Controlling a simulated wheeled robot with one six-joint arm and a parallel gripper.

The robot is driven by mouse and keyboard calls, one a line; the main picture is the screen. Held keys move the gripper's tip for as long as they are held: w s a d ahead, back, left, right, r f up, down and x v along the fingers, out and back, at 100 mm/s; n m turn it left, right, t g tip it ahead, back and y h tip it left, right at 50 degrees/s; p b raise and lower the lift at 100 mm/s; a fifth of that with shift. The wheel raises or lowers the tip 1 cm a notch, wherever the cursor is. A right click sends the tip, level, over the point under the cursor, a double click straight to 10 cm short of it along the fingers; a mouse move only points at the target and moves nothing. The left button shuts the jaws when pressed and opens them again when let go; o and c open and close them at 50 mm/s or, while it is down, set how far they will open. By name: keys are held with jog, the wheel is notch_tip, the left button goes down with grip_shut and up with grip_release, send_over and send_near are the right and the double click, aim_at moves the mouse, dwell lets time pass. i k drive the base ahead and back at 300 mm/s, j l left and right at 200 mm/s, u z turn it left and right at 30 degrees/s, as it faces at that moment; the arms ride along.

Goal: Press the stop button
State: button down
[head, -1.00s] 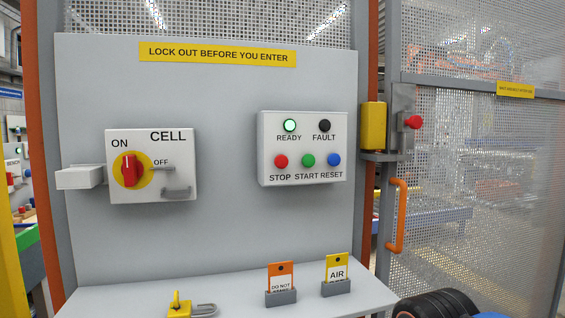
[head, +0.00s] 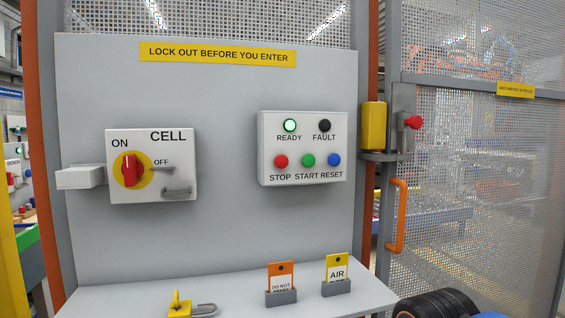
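The stop button (head: 281,161) is a round red button at the lower left of a white control box (head: 302,196) on the grey panel. It has the word STOP under it. A green START button (head: 308,160) and a blue RESET button (head: 334,160) sit to its right. Above them the READY lamp (head: 290,125) glows pale green and the FAULT lamp (head: 324,126) is dark. My gripper is not in view; dark rounded parts, likely mine, show at the lower right edge.
A CELL switch box (head: 180,194) with a red knob (head: 129,170) pointing up is to the left. A yellow padlock (head: 179,308) and two tags in grey holders (head: 281,298) are on the shelf (head: 230,290) below. A mesh door with an orange handle (head: 397,215) is right.

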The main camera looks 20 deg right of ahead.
aim_at(281, 161)
jog(key=l, duration=0.55)
jog(key=k+l, duration=0.1)
jog(key=l, duration=0.4)
jog(key=k+l+u, duration=0.1)
jog(key=l, duration=0.95)
jog(key=k+u, duration=0.05)
